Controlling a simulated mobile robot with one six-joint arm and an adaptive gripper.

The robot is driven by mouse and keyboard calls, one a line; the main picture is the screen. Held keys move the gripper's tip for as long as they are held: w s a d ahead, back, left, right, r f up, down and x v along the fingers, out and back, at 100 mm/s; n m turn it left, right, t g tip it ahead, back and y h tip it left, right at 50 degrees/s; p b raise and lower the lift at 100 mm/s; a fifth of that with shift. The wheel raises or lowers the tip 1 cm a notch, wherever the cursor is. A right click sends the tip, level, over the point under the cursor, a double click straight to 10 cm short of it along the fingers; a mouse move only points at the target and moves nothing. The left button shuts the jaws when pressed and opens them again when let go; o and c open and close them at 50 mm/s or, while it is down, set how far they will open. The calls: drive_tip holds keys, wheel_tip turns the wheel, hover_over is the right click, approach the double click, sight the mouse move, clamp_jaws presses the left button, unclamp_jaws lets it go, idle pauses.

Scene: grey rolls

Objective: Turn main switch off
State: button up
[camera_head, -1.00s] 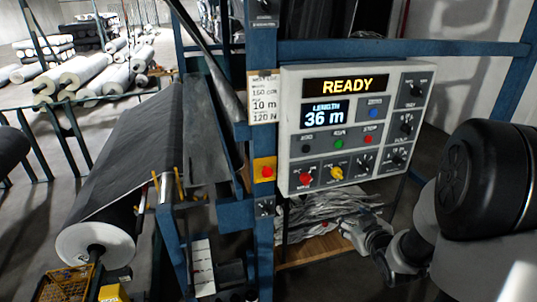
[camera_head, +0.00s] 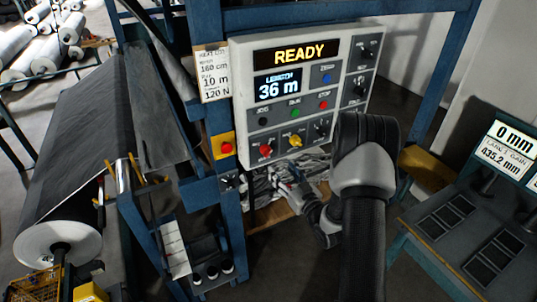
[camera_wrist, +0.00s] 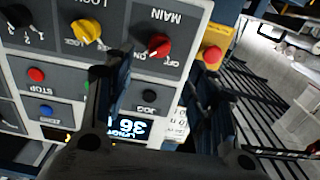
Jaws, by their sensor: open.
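The main switch is a red rotary knob (camera_head: 265,150) at the lower left of the grey control panel (camera_head: 238,95). In the wrist view, which is upside down, the red knob (camera_wrist: 157,44) sits beside the label MAIN. I cannot surely read which mark it points to. My gripper (camera_wrist: 165,85) is open and empty, its two dark fingers spread, with the knob showing beyond the gap between them. In the head view my gripper (camera_head: 288,178) is below the panel's lower edge, partly hidden by my arm, and apart from the knob. The panel display (camera_head: 298,53) reads READY.
A yellow knob (camera_head: 295,140) is right of the red one. A red push button on a yellow plate (camera_head: 222,147) is on the blue post to the left. Blue, green and red buttons sit above. A large dark roll (camera_head: 75,130) is at left, and another console (camera_head: 470,215) at right.

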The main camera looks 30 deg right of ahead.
sight(267, 151)
drive_tip(key=w, duration=1)
drive_tip(key=shift+w+a, duration=0.2)
drive_tip(key=shift+w, duration=0.1)
drive_tip(key=shift+c, duration=0.6)
drive_tip(key=c, duration=1)
